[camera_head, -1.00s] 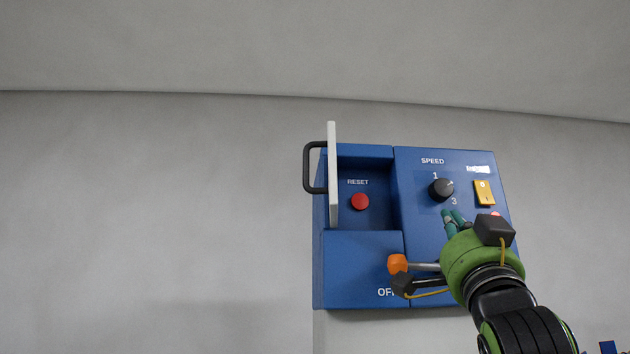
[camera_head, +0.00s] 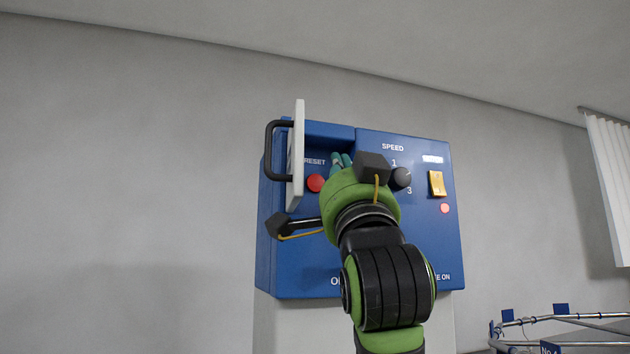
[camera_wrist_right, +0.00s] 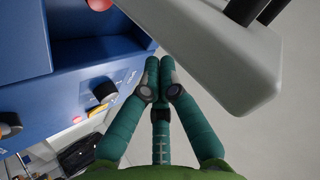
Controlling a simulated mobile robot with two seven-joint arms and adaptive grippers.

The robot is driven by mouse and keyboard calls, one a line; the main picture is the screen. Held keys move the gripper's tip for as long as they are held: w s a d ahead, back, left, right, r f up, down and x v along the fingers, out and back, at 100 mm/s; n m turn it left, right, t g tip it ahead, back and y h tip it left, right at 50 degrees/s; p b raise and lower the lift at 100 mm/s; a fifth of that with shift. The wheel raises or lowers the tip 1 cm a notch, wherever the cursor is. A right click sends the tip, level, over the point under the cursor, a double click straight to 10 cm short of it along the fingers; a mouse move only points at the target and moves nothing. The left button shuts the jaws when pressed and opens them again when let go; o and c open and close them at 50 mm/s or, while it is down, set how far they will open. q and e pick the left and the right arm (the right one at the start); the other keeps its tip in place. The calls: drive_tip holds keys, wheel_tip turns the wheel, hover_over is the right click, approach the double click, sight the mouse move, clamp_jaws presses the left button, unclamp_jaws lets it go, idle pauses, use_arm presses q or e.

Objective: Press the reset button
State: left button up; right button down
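The red reset button (camera_head: 316,183) sits in a recess at the upper left of the blue control panel (camera_head: 300,270), under the word RESET. In the right wrist view, part of a red button (camera_wrist_right: 99,4) shows at the top edge. A white cover (camera_head: 296,150) with a black handle (camera_head: 272,150) stands open at the recess's left side. My right gripper (camera_head: 341,160) is shut and empty, its teal fingertips just right of the button in the picture. Its fingers also meet in the right wrist view (camera_wrist_right: 159,62), beside the cover (camera_wrist_right: 205,45). Contact with the button is not visible. My left gripper is out of view.
Right of the recess are the black speed knob (camera_head: 401,178), a yellow switch (camera_head: 437,183) and a small red light (camera_head: 445,209). My right arm hides the panel's middle. A metal rail frame (camera_head: 570,320) stands at the lower right. The wall left of the panel is clear.

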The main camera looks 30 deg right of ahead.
sight(317, 174)
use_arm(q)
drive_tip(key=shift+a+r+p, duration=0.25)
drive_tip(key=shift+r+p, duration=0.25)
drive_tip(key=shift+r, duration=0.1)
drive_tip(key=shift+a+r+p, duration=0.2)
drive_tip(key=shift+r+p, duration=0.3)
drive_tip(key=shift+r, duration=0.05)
use_arm(e)
drive_tip(key=shift+w+d, duration=0.3)
drive_tip(key=shift+w, duration=1)
drive_tip(key=shift+w+d, duration=0.25)
drive_tip(key=shift+w, duration=1.05)
drive_tip(key=shift+w+d, duration=0.3)
drive_tip(key=shift+w, duration=1)
drive_tip(key=shift+d, duration=0.1)
drive_tip(key=shift+w, duration=0.1)
drive_tip(key=shift+w+d, duration=0.1)
drive_tip(key=shift+w, duration=0.15)
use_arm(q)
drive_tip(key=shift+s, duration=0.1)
use_arm(e)
drive_tip(key=shift+w+d, duration=0.1)
drive_tip(key=shift+w, duration=0.3)
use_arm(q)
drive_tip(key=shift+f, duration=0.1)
